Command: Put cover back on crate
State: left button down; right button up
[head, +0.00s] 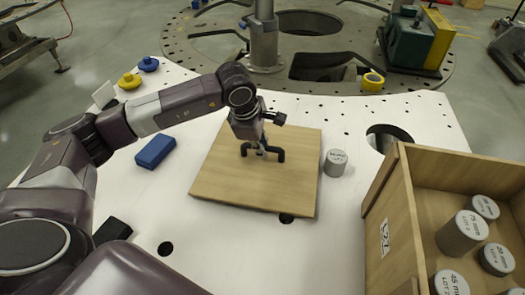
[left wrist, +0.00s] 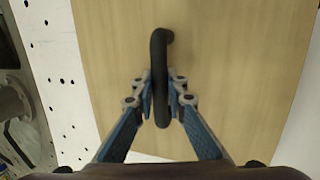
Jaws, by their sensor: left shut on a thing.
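The cover is a flat square wooden board (head: 235,185) with a black bar handle (head: 278,156) on top, on the white plate left of the crate. My left gripper (head: 262,150) is over the middle of the cover, shut on the black handle. In the left wrist view the fingers (left wrist: 161,105) close on the handle (left wrist: 160,65) from both sides, with the cover (left wrist: 230,70) filling the background. The open wooden crate (head: 398,215) stands at the right and holds several grey cylinders (head: 463,232). My right gripper does not show.
A grey cylinder (head: 335,162) stands close to the cover's right edge. A blue block (head: 155,151), a yellow knob (head: 130,81) and a blue knob (head: 148,64) lie at the left. A yellow tape roll (head: 372,82) sits at the back.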

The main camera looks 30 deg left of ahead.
pick_arm(q)
notch_tip(320, 180, up, 20)
jog(key=b, duration=0.4)
jog(key=s+d+f+m+g+h, duration=0.1)
jog(key=s+d+f+m+g, duration=0.1)
jog(key=s+d+f+m, duration=0.2)
jog(key=s+d+f+m+g+h, duration=0.1)
jog(key=s+d+f+m+g, duration=0.2)
jog(key=s+f+m, duration=0.6)
jog(key=s+d+m, duration=0.1)
jog(key=m, duration=0.6)
jog(key=shift+s+d+f+m+h, duration=0.25)
jog(key=shift+s+f+m+h, duration=0.05)
jog(key=shift+s+f+m, duration=0.1)
